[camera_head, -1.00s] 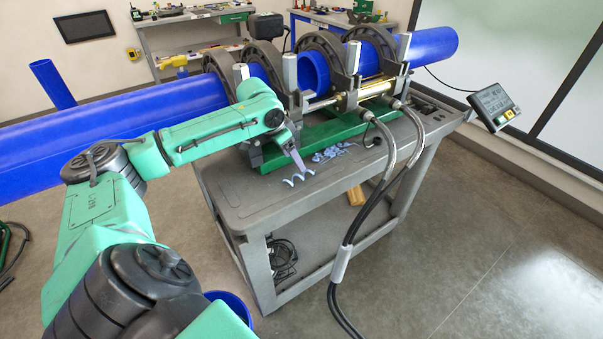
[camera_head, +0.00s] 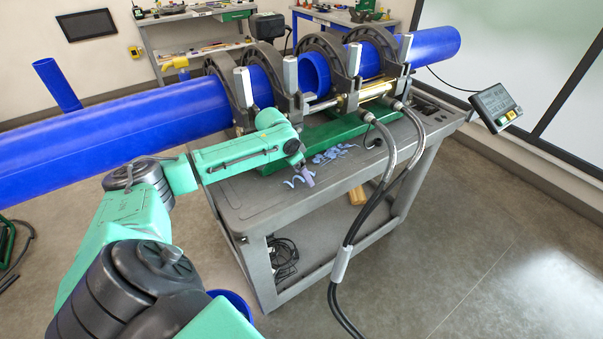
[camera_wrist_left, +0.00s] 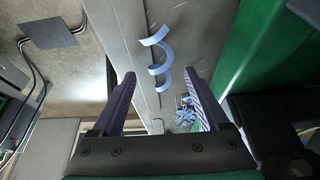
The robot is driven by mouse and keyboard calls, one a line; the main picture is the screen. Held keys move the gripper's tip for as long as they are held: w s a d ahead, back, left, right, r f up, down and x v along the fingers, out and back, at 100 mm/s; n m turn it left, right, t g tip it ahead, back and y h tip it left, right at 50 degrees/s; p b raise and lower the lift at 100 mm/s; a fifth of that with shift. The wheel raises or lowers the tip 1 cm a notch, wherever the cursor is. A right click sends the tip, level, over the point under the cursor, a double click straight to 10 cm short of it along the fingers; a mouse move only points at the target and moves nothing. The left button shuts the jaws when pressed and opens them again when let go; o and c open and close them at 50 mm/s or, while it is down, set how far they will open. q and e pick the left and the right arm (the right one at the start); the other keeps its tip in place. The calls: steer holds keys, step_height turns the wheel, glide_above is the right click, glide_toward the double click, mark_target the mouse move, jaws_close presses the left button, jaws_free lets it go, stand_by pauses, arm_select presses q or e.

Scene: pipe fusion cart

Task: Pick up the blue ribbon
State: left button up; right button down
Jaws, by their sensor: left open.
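A light blue curled ribbon (camera_head: 296,180) lies on the grey cart top (camera_head: 250,200), near its front edge. In the left wrist view the ribbon (camera_wrist_left: 167,60) shows as a loose spiral ahead of the fingers and roughly between their lines. My left gripper (camera_head: 308,177) is at the right end of the ribbon in the head view and partly covers it. In the left wrist view the two dark fingers of my left gripper (camera_wrist_left: 160,76) are apart with nothing held between them. Whether the fingertips touch the cart top is unclear. My right gripper is not in view.
A pile of blue shavings (camera_head: 330,154) lies just behind, beside the green machine base (camera_head: 325,131). The clamps (camera_head: 290,85) hold the large blue pipe (camera_head: 110,130) above. Hoses (camera_head: 372,195) hang over the cart's front edge. The cart top left of the ribbon is clear.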

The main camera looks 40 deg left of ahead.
arm_select(q)
steer(key=shift+f, duration=0.2)
stand_by(0.3)
jaws_close()
steer(key=shift+r+b, duration=0.4)
step_height(320, 180, up, 20)
steer(key=shift+f, duration=0.1)
